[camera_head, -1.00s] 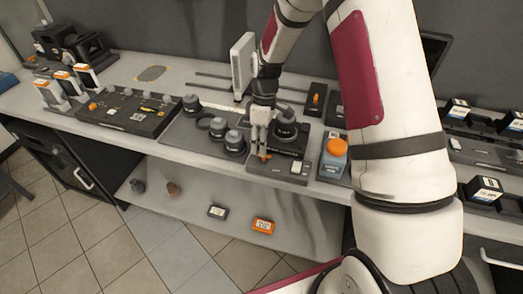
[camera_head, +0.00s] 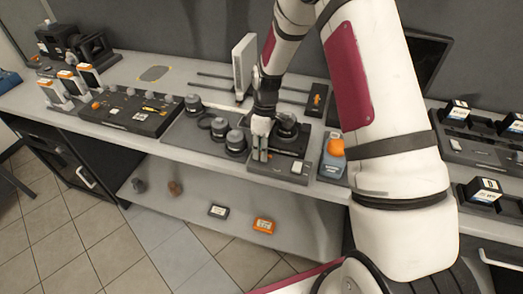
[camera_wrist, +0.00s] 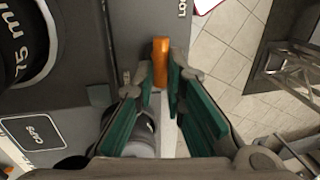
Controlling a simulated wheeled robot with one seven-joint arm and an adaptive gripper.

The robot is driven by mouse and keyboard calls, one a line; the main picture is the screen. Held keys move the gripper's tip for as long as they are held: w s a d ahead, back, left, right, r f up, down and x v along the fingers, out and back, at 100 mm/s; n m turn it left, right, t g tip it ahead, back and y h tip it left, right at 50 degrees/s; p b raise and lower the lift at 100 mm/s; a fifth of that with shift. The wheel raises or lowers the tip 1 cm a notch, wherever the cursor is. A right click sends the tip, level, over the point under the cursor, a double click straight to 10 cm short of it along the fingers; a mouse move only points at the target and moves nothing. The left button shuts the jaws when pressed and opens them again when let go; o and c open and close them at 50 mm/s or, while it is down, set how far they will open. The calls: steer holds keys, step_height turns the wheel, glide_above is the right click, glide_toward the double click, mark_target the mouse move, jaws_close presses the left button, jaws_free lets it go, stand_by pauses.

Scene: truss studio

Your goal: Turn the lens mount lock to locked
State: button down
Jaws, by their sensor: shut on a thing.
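The lens mount lock is an orange lever (camera_wrist: 160,62) on a dark grey base (camera_wrist: 124,35), seen in the wrist view. A partly cut-off printed word starting "LOC" lies beside its upper end. My gripper (camera_wrist: 162,84) has its green-padded fingers on either side of the lever's near end and is shut on it. In the head view my gripper (camera_head: 260,156) reaches down at the front left of the base, and the lever is hidden behind the fingers. A black round lens (camera_head: 286,124) sits on the base, right of my gripper; its lettered edge (camera_wrist: 22,45) shows at the wrist view's left.
Several dark lens parts (camera_head: 235,141) stand left of the base. A bottle with an orange cap (camera_head: 335,148) stands close on the right. A white upright panel (camera_head: 244,62) rises behind. The bench's front edge is near my gripper, with tiled floor (camera_wrist: 228,45) beyond.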

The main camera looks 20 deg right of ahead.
steer(key=m, duration=0.4)
steer(key=shift+d+m+t+y, duration=0.2)
steer(key=shift+m+t+y, duration=0.2)
steer(key=m, duration=0.4)
steer(key=shift+d+m+t, duration=0.2)
steer(key=shift+m+t, duration=0.1)
steer(key=m, duration=0.2)
steer(key=m+t, duration=0.1)
steer(key=m, duration=0.1)
steer(key=shift+d+m+p, duration=0.2)
steer(key=shift+m+p, duration=0.1)
steer(key=shift+p, duration=0.1)
steer(key=shift+s+d+m+t, duration=0.15)
steer(key=shift+m+t, duration=0.15)
steer(key=shift+m, duration=1.7)
steer(key=c, duration=1.7)
jaws_free()
